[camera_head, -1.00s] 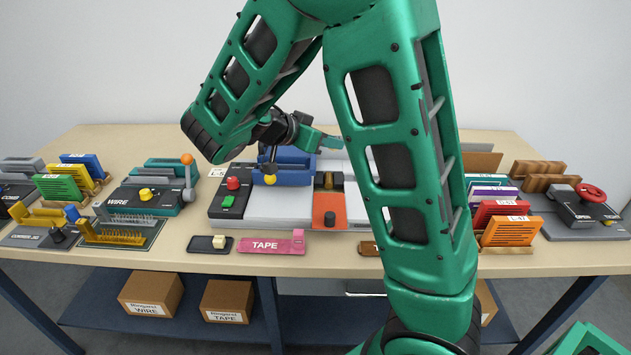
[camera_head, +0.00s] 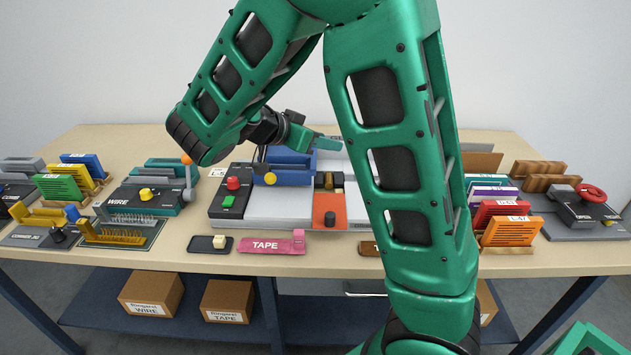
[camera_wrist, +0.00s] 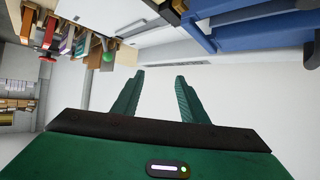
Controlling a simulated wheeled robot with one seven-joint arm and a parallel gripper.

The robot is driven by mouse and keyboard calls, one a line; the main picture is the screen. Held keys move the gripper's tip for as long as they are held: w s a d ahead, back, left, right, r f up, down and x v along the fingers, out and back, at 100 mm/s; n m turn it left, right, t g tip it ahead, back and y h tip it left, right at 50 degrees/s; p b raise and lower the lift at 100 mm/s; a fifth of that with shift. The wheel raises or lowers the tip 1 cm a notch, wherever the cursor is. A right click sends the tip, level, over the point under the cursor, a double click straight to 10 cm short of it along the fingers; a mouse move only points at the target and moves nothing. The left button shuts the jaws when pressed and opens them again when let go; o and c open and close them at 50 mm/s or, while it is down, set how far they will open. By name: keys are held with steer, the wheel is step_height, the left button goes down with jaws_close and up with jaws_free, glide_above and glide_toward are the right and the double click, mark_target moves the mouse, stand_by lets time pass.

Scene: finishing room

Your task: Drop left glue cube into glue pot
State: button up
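My gripper (camera_wrist: 160,76) is open, with nothing between its green fingers in the wrist view. In the head view my gripper (camera_head: 322,144) is above the back of the grey workstation, near the blue block (camera_head: 290,167); the arm partly hides that area. Small dark and amber pieces (camera_head: 328,181) sit right of the blue block. They may be the glue cubes, but I cannot tell them apart for sure. A dark round piece (camera_head: 330,219) stands on an orange-red panel (camera_head: 322,203) in front of them. I cannot tell which thing is the glue pot.
The grey workstation (camera_head: 270,205) has red and green buttons at its left. The TAPE block (camera_head: 270,246) and a black tray (camera_head: 199,244) lie along the table's front. The WIRE station (camera_head: 150,198) is left; coloured racks (camera_head: 510,231) are right.

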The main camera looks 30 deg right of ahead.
steer(key=v, duration=0.8)
steer(key=shift+w+a, duration=0.1)
steer(key=s+d+f+n+g+y, duration=0.35)
steer(key=s+d+f+y, duration=0.25)
steer(key=s+d, duration=0.55)
steer(key=s+a+f+n+y, duration=0.2)
steer(key=s+n+y, duration=0.1)
steer(key=s, duration=0.4)
steer(key=s+a+f+n+t+y, duration=0.1)
steer(key=s+f+n+y, duration=0.1)
steer(key=s, duration=0.6)
steer(key=shift+a+n+y, duration=0.35)
steer(key=shift+n+y, duration=0.1)
steer(key=shift+y, duration=0.15)
steer(key=shift+f, duration=0.1)
